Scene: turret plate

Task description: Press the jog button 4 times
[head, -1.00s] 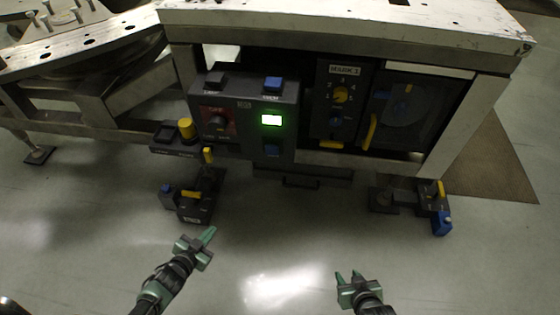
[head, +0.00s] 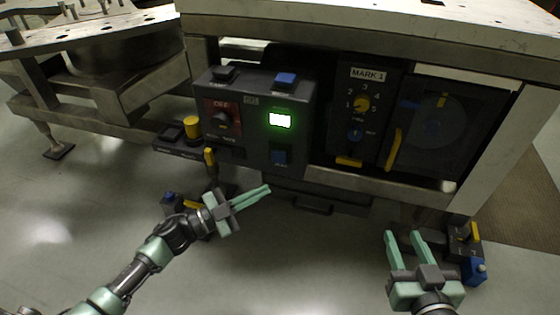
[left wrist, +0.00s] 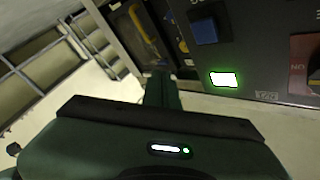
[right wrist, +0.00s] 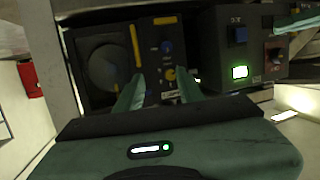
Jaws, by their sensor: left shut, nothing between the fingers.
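The lower blue button (head: 280,157) on the dark control box appears to be the jog button. Its label is too small to read surely. It also shows in the left wrist view (left wrist: 206,30) and the right wrist view (right wrist: 237,36). A lit green-white display (head: 280,120) sits above it. My left gripper (head: 267,190) is shut and empty, its tips below the button in the head view and apart from it. My right gripper (head: 407,236) is open and empty, low at the right. Its fingers are spread in the right wrist view (right wrist: 158,92).
The box has another blue button (head: 286,81) on top, a black one (head: 224,73) and a red-backed OFF knob (head: 221,118). A yellow button (head: 192,127) stands left. The MARK 1 panel (head: 368,75) and a yellow-handled door (head: 393,150) are right.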

